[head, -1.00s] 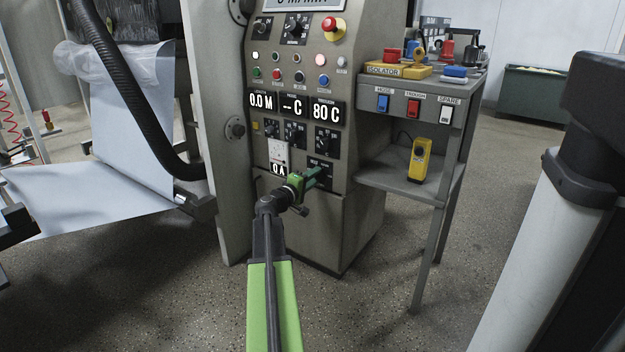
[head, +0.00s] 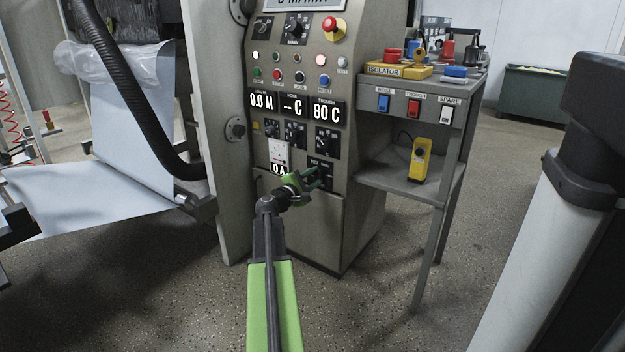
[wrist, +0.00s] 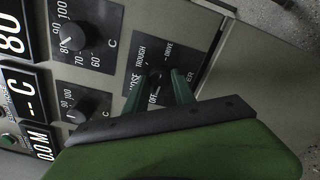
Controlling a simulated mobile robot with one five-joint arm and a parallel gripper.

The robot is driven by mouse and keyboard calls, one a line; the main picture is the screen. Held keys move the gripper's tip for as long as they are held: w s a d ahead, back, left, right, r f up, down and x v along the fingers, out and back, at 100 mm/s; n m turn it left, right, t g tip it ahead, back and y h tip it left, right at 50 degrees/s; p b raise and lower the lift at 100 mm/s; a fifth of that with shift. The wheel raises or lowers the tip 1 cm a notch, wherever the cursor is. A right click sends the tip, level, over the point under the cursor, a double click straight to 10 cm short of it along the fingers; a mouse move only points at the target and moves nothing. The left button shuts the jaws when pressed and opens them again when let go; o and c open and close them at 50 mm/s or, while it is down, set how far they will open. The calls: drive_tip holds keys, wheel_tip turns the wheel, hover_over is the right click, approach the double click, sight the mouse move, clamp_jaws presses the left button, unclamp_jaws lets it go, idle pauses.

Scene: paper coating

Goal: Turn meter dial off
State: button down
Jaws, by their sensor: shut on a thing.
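The meter dial is a small dark knob (wrist: 154,78) on a black plate (wrist: 152,52) lettered HOSE, TROUGH, DRIVE and OFF. In the head view its plate (head: 326,171) is low on the right of the grey control panel. My gripper (wrist: 157,87) has one green finger on each side of the knob and is shut on it. In the head view my gripper (head: 314,180) reaches the plate from the front and partly covers it. The knob's pointer is mostly hidden, so I cannot tell its exact setting.
Above are temperature dials (wrist: 82,47) and lit displays (head: 327,111) reading 0.0 M, -- C and 80 C. A meter (head: 279,153) with a 0 A readout is left of the plate. A grey side table (head: 403,185) with a yellow device (head: 420,160) stands at the right.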

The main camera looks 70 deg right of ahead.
drive_tip(key=shift+w+d+r, duration=0.1)
drive_tip(key=shift+w, duration=0.15)
idle(0.3)
drive_tip(key=c, duration=1)
unclamp_jaws()
drive_tip(key=shift+c, duration=0.2)
drive_tip(key=shift+s, duration=0.1)
drive_tip(key=v, duration=1.7)
drive_tip(key=shift+a, duration=0.3)
